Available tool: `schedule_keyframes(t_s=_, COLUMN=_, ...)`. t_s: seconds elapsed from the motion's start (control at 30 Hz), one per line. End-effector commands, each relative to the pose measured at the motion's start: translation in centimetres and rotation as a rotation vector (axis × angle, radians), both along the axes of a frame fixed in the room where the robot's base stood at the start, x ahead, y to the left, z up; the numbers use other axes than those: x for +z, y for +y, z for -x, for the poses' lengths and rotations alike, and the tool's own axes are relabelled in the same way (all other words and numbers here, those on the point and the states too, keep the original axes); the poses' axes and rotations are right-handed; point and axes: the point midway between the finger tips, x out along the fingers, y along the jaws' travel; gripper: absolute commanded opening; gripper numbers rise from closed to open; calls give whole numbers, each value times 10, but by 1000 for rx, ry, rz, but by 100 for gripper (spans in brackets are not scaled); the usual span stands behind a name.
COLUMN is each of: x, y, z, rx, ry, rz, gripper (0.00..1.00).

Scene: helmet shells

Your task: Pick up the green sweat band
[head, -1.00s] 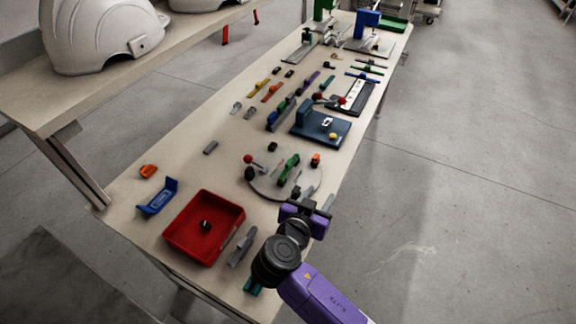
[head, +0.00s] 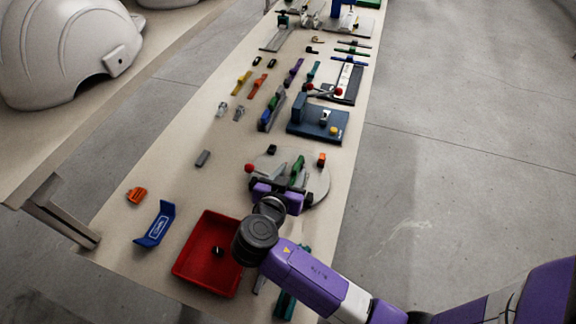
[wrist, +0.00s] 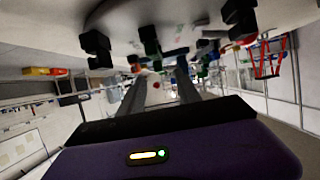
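A green piece (head: 298,166) stands on the round grey plate (head: 318,185); it may be the green sweat band, but it is too small to be sure. A teal-green piece (head: 285,302) lies at the near table edge, partly hidden by my arm. My gripper (head: 281,188) is over the near edge of the round plate, just nearer than the green piece. In the wrist view its two fingers (wrist: 160,78) stand apart with nothing visible between them, so it is open. Whether it touches anything cannot be told.
A red tray (head: 190,262) with a small dark object lies left of my arm. A blue curved piece (head: 156,224) and an orange piece (head: 137,195) lie further left. A blue fixture (head: 308,130) stands beyond the plate. Helmet shells (head: 70,50) sit on the left shelf.

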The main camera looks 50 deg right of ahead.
Motion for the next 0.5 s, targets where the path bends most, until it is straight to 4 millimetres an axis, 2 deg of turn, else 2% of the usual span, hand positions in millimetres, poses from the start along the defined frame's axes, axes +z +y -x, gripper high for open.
schedule_keyframes(t_s=0.37, x=-13, y=-32, z=-10, rx=-4, ry=1, rz=1, gripper=40)
schedule_keyframes(t_s=0.5, x=-24, y=-49, z=-16, rx=-4, ry=4, rz=0, gripper=40)
